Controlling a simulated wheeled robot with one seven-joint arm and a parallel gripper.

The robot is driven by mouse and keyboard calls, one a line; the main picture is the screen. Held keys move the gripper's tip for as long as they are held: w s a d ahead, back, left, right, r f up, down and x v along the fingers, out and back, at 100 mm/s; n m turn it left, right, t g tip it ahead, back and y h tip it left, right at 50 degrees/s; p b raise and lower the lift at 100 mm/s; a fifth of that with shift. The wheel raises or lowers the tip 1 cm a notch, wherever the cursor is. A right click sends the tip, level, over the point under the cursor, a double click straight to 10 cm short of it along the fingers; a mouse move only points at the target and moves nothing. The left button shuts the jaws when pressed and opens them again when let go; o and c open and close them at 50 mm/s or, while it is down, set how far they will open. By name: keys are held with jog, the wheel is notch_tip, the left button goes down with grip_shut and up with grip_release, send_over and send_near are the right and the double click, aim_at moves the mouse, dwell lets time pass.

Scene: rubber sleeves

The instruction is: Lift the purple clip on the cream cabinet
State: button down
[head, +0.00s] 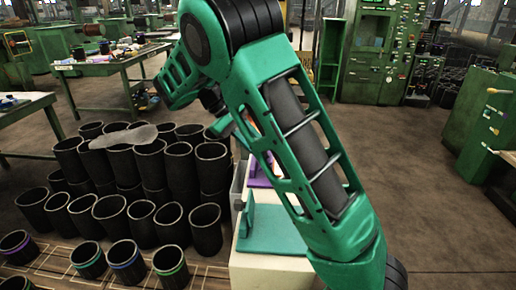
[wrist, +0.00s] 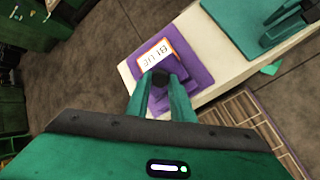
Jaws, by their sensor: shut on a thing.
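The purple clip (wrist: 177,73) shows in the wrist view, with a white, orange-edged label card (wrist: 157,54) at it. It is over a flat purple mat (wrist: 202,74) at the end of the cream cabinet (wrist: 222,93). My gripper (wrist: 160,88) is shut on the clip, its two teal fingers on either side of a dark round part. The fingers hide part of the clip, and I cannot tell whether it touches the mat. In the head view the cream cabinet (head: 268,262) is partly behind my arm, which hides most of the clip.
A teal mat (wrist: 235,22) with a teal clip (wrist: 288,24) is farther along the cabinet top. Several black rubber sleeves (head: 150,165) stand left of the cabinet, some with coloured bands. A green machine (head: 485,130) stands at the right; the floor between is clear.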

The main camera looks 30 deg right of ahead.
jog(key=shift+w+a+f+g+h, duration=0.1)
jog(key=shift+w+a+g+h, duration=0.3)
jog(key=shift+h, duration=0.35)
jog(key=shift+w+a+g+h, duration=0.2)
jog(key=shift+a+g+h, duration=0.25)
jog(key=shift+h, duration=0.3)
jog(key=shift+w+a+f+g+h, duration=0.3)
jog(key=shift+a+g+h, duration=0.2)
jog(key=shift+h, duration=0.4)
jog(key=shift+w+a+f+g+h, duration=0.2)
jog(key=shift+a+f+g+h, duration=0.15)
jog(key=shift+g+h, duration=0.45)
jog(key=shift+w+a+f+g+h, duration=0.25)
jog(key=shift+f+g+h, duration=0.25)
jog(key=shift+h, duration=0.5)
jog(key=shift+w+a+f+g+h, duration=0.2)
jog(key=shift+a+f+g+h, duration=0.15)
jog(key=shift+g+h, duration=0.5)
jog(key=c, duration=1.5)
grip_release()
jog(key=shift+f, duration=0.1)
jog(key=shift+c, duration=0.2)
jog(key=v, duration=1.1)
